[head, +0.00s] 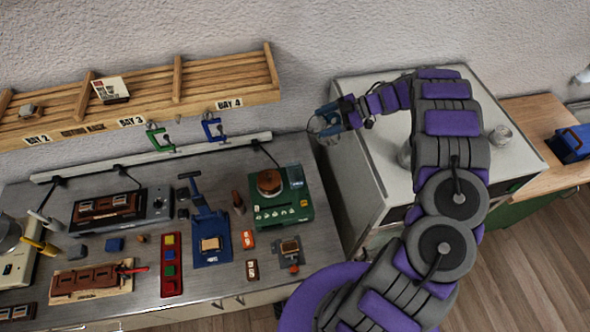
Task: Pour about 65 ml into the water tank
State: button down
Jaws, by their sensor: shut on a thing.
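My gripper (335,117) is at the end of my purple and grey arm, raised in front of the white cabinet's left side, near the wall. It is shut on a small, seemingly clear vessel (320,124). The vessel is too small in the picture to tell its tilt or what is in it. I cannot tell for sure which thing is the water tank. A green machine (295,207) with a round copper-brown top stands on the grey bench, below and left of my gripper, apart from it.
The grey bench (222,281) holds a blue press (211,252), a red strip with coloured blocks (170,277) and wooden parts. A wooden shelf (205,85) with clamps hangs above it. A glass jar (501,135) stands on the white cabinet (390,200); my arm crosses over its top.

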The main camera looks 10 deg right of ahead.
jog(key=r, duration=0.1)
jog(key=d+r+y, duration=0.2)
jog(key=shift+w+d+r+m, duration=0.2)
jog(key=shift+w+m, duration=0.1)
jog(key=shift+w, duration=0.1)
jog(key=shift+w+d+r+m+y, duration=0.25)
jog(key=shift+d+r+y, duration=0.2)
jog(key=shift+d+y, duration=0.3)
jog(key=shift+w+d+r+m+y+p, duration=0.2)
jog(key=shift+d+r+m+y+p, duration=0.15)
jog(key=shift+d+r+y+p, duration=0.55)
jog(key=shift+r, duration=0.25)
